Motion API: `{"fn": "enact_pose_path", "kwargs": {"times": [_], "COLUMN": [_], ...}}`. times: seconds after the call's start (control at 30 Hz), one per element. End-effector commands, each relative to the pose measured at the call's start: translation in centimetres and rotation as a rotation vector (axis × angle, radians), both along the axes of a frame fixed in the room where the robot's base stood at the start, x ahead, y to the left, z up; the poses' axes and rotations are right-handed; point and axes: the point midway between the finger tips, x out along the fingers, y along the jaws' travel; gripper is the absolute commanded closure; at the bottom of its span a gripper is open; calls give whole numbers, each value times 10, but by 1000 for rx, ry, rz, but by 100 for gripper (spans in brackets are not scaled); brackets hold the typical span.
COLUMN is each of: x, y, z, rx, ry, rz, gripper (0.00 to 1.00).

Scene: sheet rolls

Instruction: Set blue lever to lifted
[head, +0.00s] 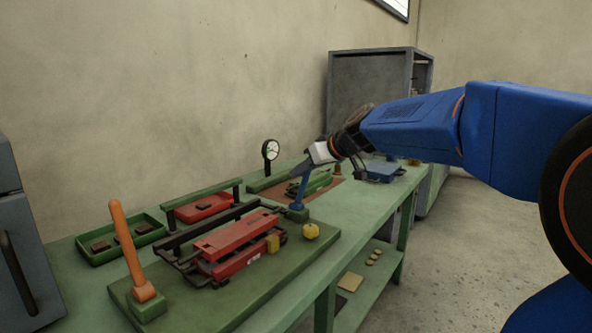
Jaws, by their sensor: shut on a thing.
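The blue lever (300,193) stands at the far right end of a green base plate (248,292) on the workbench. Its arm points up, leaning slightly right, from a small blue foot block. My gripper (304,171) comes in from the right, at the lever's top end, and is shut on it. The fingertips are small and dark in the head view, so the exact grip is hard to see.
An orange lever (128,244) stands at the plate's near left. A red machine (236,247) with dark rails lies between the levers. A dial gauge (270,151) and green trays (121,240) stand behind.

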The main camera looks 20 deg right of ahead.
Motion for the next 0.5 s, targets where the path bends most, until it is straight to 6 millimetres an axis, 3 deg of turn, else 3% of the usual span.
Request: {"fn": "enact_pose_path", "kwargs": {"times": [0.5], "x": [-28], "y": [-21], "z": [-11], "rx": [170], "ry": [-231], "rz": [-3], "gripper": [100]}}
